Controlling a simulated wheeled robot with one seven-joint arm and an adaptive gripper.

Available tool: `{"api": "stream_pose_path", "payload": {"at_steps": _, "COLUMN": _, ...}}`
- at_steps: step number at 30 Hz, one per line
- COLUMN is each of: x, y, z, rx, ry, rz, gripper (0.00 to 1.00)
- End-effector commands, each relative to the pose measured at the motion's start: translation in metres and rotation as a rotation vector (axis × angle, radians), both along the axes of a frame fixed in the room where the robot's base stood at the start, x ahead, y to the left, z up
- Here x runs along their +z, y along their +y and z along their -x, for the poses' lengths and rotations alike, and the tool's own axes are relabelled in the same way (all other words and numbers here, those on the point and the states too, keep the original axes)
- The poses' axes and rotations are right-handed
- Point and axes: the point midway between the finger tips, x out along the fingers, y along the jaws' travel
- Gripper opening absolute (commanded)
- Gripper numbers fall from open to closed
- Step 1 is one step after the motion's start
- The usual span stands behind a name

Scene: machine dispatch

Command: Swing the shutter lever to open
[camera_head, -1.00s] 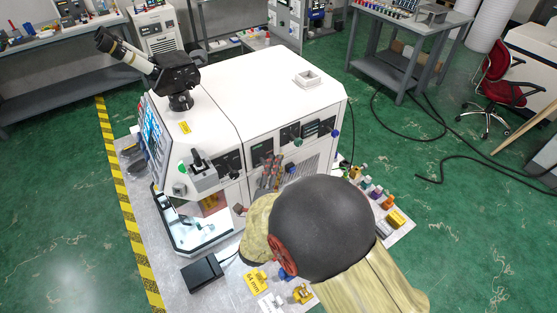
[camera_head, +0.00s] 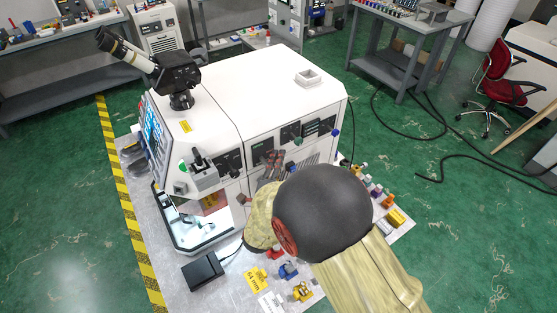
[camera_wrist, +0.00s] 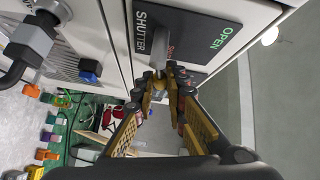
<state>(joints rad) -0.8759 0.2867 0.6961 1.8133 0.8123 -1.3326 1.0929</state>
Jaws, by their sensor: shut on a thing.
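The shutter lever (camera_wrist: 158,58) is a light grey bar in the wrist view, standing out from a dark label plate (camera_wrist: 192,36) marked SHUTTER and OPEN. My gripper (camera_wrist: 161,82) has its yellow-padded fingers closed at the lever's end. In the head view my gripper (camera_head: 271,163) is at the front face of the white machine (camera_head: 290,85), and the lever cannot be made out there. The word OPEN is on the right part of the plate in the wrist view. The lower word on the plate is partly hidden by the lever.
A microscope (camera_head: 178,75) sits on the machine's left part. A black box (camera_head: 203,271) and several small coloured parts lie on the grey bench in front. A grey handle (camera_wrist: 30,45) sticks out at the left in the wrist view.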

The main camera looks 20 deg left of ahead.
Motion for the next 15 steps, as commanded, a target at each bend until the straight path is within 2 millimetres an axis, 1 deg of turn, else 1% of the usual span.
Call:
{"api": "stream_pose_path", "payload": {"at_steps": 1, "x": -0.0005, "y": -0.0001, "z": 0.0002, "rx": 0.0, "ry": 0.001, "rz": 0.0, "gripper": 0.05}}
{"api": "stream_pose_path", "payload": {"at_steps": 4, "x": -0.0007, "y": -0.0002, "z": 0.0002, "rx": 0.0, "ry": 0.001, "rz": 0.001, "gripper": 0.0}}
{"api": "stream_pose_path", "payload": {"at_steps": 15, "x": -0.0014, "y": -0.0002, "z": 0.0003, "rx": 0.0, "ry": -0.002, "rz": 0.004, "gripper": 0.0}}
